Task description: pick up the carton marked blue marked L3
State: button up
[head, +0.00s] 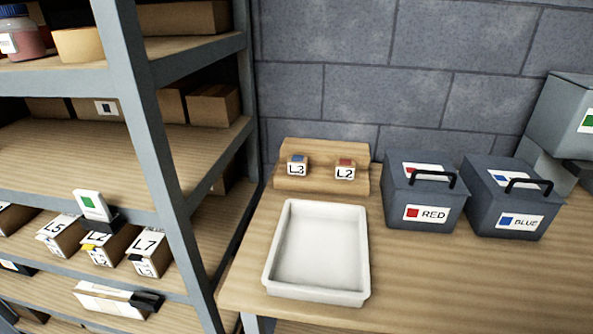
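A small carton marked L3 with a blue patch on top (297,166) sits on a wooden stand (322,184) at the back of the table. A similar carton marked L2 with a red patch (345,169) sits to its right on the same stand, with a gap between them. Both labels face me and nothing covers the blue L3 carton. My gripper is not seen in the head view.
An empty white tray (318,291) lies in front of the stand. Grey bins labelled RED (426,214) and BLUE (514,222) stand to the right. The table's front right is clear.

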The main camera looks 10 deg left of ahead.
aim_at(154, 266)
jog(key=u, duration=1.45)
